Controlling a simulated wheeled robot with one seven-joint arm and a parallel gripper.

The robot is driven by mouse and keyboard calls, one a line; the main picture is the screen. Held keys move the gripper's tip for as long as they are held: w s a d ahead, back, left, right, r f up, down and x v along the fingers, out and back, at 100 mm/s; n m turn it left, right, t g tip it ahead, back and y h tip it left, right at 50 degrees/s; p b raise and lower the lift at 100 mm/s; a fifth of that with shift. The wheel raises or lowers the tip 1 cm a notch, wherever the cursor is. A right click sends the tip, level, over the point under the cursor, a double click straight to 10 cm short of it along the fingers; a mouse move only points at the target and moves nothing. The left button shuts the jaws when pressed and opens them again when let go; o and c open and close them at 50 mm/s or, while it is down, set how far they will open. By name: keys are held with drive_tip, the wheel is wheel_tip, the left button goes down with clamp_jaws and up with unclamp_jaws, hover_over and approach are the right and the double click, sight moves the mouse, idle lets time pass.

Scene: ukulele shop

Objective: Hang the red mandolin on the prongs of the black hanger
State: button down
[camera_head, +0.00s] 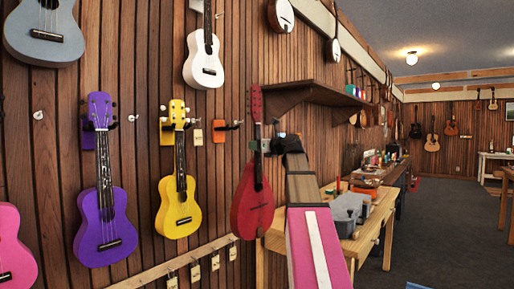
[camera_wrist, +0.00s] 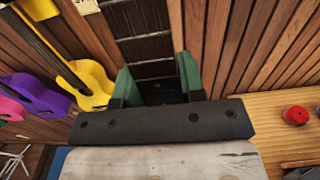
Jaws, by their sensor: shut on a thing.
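The red mandolin (camera_head: 252,205) hangs upright in my gripper, its body down and its headstock up, in front of the plank wall. My gripper (camera_head: 266,147) is shut on its neck just below the headstock. In the wrist view the green fingers (camera_wrist: 160,82) stand on both sides of the dark fretted neck (camera_wrist: 145,40). The black hanger (camera_head: 233,126) juts from an orange plate on the wall, just left of the mandolin's neck. Nothing hangs on it, and the neck appears apart from it. The hanger cannot be made out in the wrist view.
A yellow ukulele (camera_head: 178,205) and a purple ukulele (camera_head: 103,222) hang to the left. A dark shelf (camera_head: 310,93) sticks out at the upper right of the mandolin. A wooden workbench (camera_head: 372,222) with grey bins stands to the right. Small tags hang on a rail below.

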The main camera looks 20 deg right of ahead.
drive_tip(key=f+x, duration=0.2)
drive_tip(key=x, duration=1.4)
drive_tip(key=shift+w+a, duration=0.2)
drive_tip(key=shift+w, duration=0.1)
idle(2.5)
idle(0.3)
drive_tip(key=c, duration=0.6)
unclamp_jaws()
drive_tip(key=shift+f, duration=0.1)
drive_tip(key=shift+c, duration=0.2)
drive_tip(key=shift+s+d, duration=0.1)
drive_tip(key=shift+s, duration=0.1)
drive_tip(key=shift+v, duration=0.8)
drive_tip(key=shift+s+d, duration=0.1)
